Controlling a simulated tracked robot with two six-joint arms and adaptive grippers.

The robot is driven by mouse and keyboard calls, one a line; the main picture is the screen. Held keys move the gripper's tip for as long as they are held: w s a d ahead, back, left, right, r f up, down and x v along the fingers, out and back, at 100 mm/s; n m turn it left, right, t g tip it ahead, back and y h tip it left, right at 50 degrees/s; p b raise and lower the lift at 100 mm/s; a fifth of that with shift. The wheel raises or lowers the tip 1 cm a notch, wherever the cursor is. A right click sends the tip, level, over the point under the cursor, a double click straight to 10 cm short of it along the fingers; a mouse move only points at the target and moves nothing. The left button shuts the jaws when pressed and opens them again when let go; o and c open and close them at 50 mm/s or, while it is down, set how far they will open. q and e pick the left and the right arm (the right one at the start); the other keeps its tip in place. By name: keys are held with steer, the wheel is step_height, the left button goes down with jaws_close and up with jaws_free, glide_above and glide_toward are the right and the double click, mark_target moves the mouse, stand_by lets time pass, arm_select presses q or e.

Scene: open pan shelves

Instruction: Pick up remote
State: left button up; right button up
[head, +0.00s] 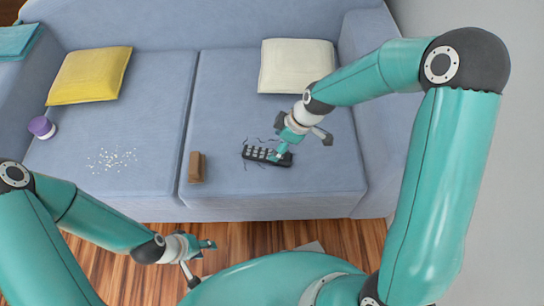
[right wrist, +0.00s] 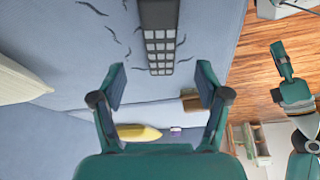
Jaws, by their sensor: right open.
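The dark remote (head: 255,153) with light keys lies on the right seat cushion of the blue sofa. In the right wrist view the remote (right wrist: 159,32) is in line with the gap between the fingers, beyond their tips, with its far end cut off. My left gripper (head: 203,262) is open and empty, low in front of the sofa above the wooden floor.
A brown block (head: 195,167) lies left of the remote. Dark squiggly strands (right wrist: 110,32) surround the remote. White crumbs (head: 111,159) and a purple-and-white object (head: 42,127) are on the left seat. Yellow (head: 89,75) and white (head: 296,66) pillows rest at the back.

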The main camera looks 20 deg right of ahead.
mark_target(268, 155)
steer(key=shift+b+x, duration=0.85)
steer(key=shift+x, duration=2.5)
steer(key=shift+s+a+r, duration=0.1)
steer(key=shift+s, duration=0.05)
steer(key=shift+c, duration=0.3)
steer(key=c, duration=1.2)
steer(key=shift+r, duration=0.1)
